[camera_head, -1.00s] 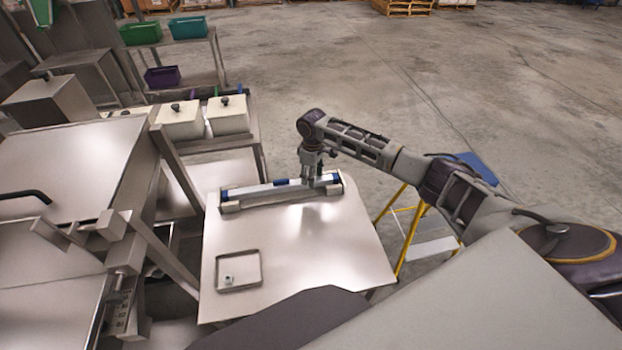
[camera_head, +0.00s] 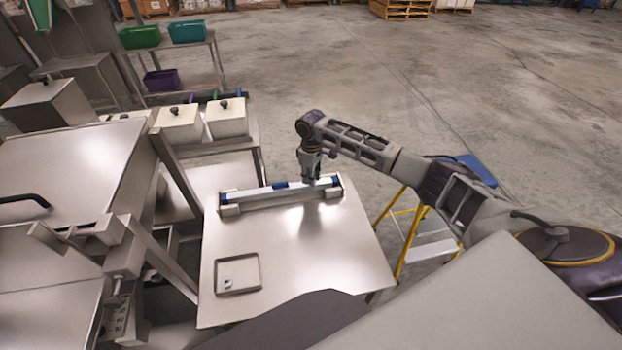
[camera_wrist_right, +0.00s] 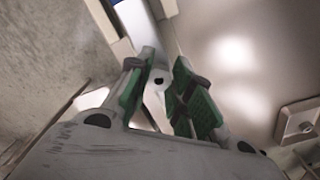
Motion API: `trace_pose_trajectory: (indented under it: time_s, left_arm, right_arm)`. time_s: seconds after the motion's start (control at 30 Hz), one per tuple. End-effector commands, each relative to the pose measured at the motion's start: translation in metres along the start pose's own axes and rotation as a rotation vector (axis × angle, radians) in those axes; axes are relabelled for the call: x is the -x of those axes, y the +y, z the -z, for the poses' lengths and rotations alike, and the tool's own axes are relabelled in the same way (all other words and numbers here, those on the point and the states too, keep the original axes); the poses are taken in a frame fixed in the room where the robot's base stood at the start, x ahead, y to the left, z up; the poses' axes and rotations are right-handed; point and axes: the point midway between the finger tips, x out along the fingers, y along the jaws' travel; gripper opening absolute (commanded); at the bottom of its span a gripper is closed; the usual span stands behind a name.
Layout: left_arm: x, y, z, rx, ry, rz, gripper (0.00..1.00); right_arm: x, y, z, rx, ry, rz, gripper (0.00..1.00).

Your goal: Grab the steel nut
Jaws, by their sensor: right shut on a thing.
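My right gripper (camera_head: 312,180) is at the right end of a long blue-and-white bar fixture on the steel table (camera_head: 345,250). The nut is hidden by the fingers in the head view. I cannot tell whether it touches the fixture. My left gripper is not in view.
The bar fixture (camera_head: 262,193) lies along the table's far edge. A shallow square tray (camera_head: 259,270) with a small piece in it sits near the front left. A yellow step ladder (camera_head: 408,240) stands right of the table. The table's middle is clear.

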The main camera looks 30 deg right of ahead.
Motion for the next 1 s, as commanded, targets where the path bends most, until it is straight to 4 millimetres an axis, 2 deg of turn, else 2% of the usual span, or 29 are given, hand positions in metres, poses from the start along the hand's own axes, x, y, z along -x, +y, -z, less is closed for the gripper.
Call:
trace_pose_trajectory:
  time_s: [0.6,0.8,1.0]
  left_arm:
    - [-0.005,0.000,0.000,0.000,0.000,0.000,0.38]
    - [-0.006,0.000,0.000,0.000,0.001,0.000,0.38]
    - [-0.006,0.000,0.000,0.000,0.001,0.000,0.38]
  right_arm:
    - [0.080,0.000,0.001,0.001,0.002,-0.001,0.03]
    - [0.092,0.000,0.000,0.001,0.001,0.000,0.03]
    - [0.093,0.000,0.000,0.000,0.001,0.000,0.03]
